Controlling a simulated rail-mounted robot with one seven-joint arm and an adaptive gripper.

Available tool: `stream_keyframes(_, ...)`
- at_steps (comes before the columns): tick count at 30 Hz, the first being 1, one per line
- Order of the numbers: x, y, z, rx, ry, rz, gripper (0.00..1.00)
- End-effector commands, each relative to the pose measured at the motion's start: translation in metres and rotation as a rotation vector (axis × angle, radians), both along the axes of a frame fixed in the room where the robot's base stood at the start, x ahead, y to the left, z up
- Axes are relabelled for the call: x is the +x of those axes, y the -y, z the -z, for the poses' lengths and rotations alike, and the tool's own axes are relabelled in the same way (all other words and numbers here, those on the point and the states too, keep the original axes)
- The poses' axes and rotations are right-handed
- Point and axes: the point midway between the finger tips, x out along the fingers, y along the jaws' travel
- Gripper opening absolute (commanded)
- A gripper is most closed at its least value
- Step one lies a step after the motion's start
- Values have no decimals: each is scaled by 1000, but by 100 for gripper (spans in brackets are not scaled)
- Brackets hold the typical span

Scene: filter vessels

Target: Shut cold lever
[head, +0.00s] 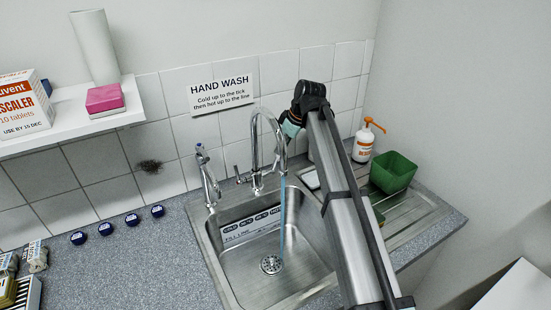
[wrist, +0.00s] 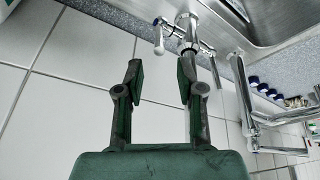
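The chrome tap (head: 257,150) stands behind the sink, and a bluish stream of water (head: 281,210) runs from its spout into the basin. In the wrist view the tap body (wrist: 187,28) has a lever with a blue mark, the cold lever (wrist: 158,38), hanging on its left. Another lever (wrist: 208,47) is on its right. In the head view one lever (head: 241,178) shows left of the tap; the other side is hard to make out. My gripper (wrist: 160,72) is open and empty, its fingertips short of the cold lever. In the head view my arm partly hides it.
The steel sink (head: 215,245) has a fill-line strip (head: 250,227) on its back wall. A second slim tap (head: 207,175) stands left. A green tub (head: 392,172) and an orange-topped pump bottle (head: 364,140) stand right. A hand-wash sign (head: 222,92) hangs on the tiles.

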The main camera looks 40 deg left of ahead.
Motion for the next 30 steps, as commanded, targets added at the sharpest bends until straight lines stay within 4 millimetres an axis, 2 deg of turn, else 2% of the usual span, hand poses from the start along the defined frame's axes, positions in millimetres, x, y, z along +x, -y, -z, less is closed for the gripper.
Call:
stream_keyframes(6, -1, -16, 38, -2, -2, 0, 38)
stream_keyframes(13, -2, -29, 68, -1, -1, 0, 38)
stream_keyframes(18, -2, -33, 79, -1, 0, 0, 38)
stream_keyframes(27, -2, -34, 81, 0, 0, 0, 38)
stream_keyframes(28, -2, -34, 81, 0, 0, 0, 34)
stream_keyframes(30, -2, -34, 81, 0, 0, 0, 9)
